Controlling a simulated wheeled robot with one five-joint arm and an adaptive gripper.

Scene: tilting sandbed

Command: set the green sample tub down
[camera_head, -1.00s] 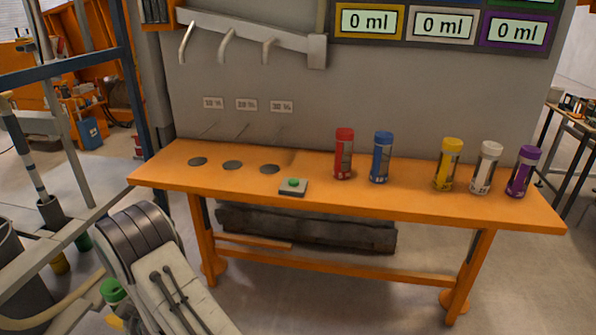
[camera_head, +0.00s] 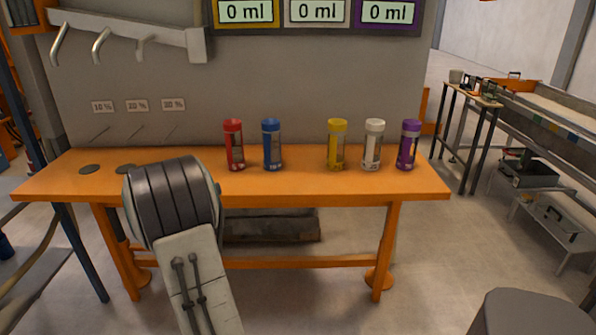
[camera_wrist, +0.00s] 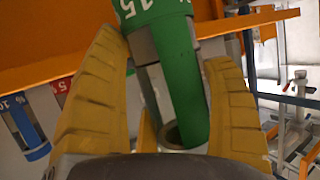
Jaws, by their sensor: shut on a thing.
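In the wrist view, a green sample tub (camera_wrist: 182,85) with a white "15" on its end sits between the yellow fingers of my gripper (camera_wrist: 165,52). The fingers are shut on its sides, and its upper part is cut off by the frame. In the head view, my arm stands in front of the orange bench (camera_head: 320,187). The gripper and the green tub are not visible there. I cannot tell their gap to the bench.
Red (camera_head: 234,146), blue (camera_head: 271,145), yellow (camera_head: 337,145), white (camera_head: 373,146) and purple (camera_head: 408,145) tubs stand upright on the bench. Two dark discs (camera_head: 90,169) show at its left; my arm hides part of the top. A grey rounded object (camera_head: 531,312) is at lower right.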

